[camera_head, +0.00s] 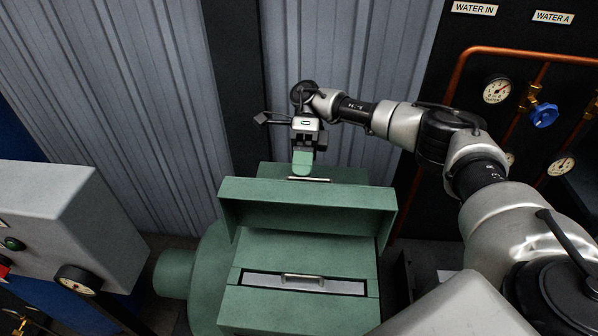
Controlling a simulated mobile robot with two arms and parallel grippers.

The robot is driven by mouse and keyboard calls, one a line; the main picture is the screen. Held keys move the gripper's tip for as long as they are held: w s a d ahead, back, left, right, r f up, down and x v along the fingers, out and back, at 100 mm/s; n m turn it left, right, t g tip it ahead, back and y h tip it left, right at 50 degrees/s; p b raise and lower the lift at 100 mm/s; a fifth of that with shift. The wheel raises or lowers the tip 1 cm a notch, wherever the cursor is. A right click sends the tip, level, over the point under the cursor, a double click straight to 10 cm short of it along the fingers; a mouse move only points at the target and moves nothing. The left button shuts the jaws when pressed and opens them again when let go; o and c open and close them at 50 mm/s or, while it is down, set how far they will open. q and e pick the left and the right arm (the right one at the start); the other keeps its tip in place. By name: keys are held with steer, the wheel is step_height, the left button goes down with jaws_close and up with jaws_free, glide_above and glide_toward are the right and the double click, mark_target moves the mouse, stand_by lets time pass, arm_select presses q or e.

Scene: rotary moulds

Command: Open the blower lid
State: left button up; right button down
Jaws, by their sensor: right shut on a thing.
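The green blower (305,248) stands in the lower middle of the head view. Its wide green lid (308,206) stands out above the body's top, its broad face toward me. A thin metal handle (309,179) shows at the lid's upper edge. My right gripper (303,168) points down from above at this edge, shut on the lid handle; its fingertips partly cover the contact. My left gripper is not in view.
A second metal handle (303,277) lies in a pale slot on the blower's front top. A grey control box (60,225) with a gauge stands at left. A dark panel with copper pipes (520,53) and gauges is at right. Corrugated grey wall (355,60) closes the back.

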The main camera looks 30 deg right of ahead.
steer(key=shift+w+d+f, duration=0.2)
steer(key=shift+w+f, duration=0.1)
steer(key=shift+f, duration=0.25)
steer(key=shift+w+d+f, duration=0.15)
steer(key=shift+w+f, duration=0.1)
steer(key=shift+f, duration=0.35)
steer(key=shift+w+d+f, duration=0.2)
steer(key=shift+w+f, duration=0.1)
steer(key=shift+f, duration=0.25)
steer(key=c, duration=1.5)
jaws_free()
steer(key=o, duration=0.3)
steer(key=shift+a+r, duration=0.1)
steer(key=shift+r, duration=0.05)
steer(key=shift+r, duration=0.15)
